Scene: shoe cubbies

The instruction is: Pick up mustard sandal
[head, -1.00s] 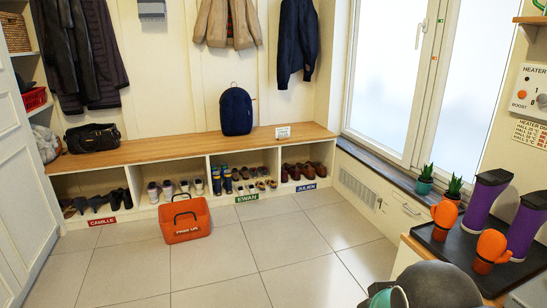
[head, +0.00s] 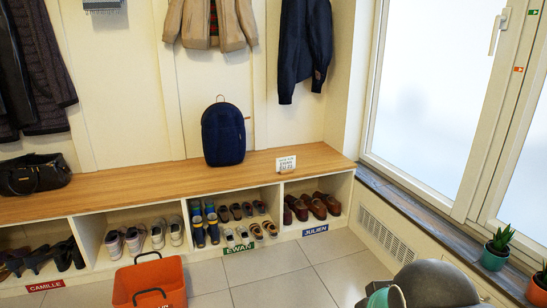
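Small shoes stand in the cubby labelled EWAN. At its front right is a tan-to-yellowish pair (head: 263,230), which may be the mustard sandals; they are too small to tell for sure. Beside them on the left is a pale greenish-grey pair (head: 236,237). Dark small shoes stand behind them, and blue and yellowish boots (head: 204,222) stand at the left of the cubby. My gripper is not in view; only grey and teal parts of my arm show at the bottom right.
An orange basket (head: 150,284) stands on the floor in front of the cubbies, left of EWAN's. The JULIEN cubby holds brown shoes (head: 311,206). A navy backpack (head: 223,134) and a small sign (head: 286,164) stand on the wooden bench. Tiled floor before EWAN's cubby is clear.

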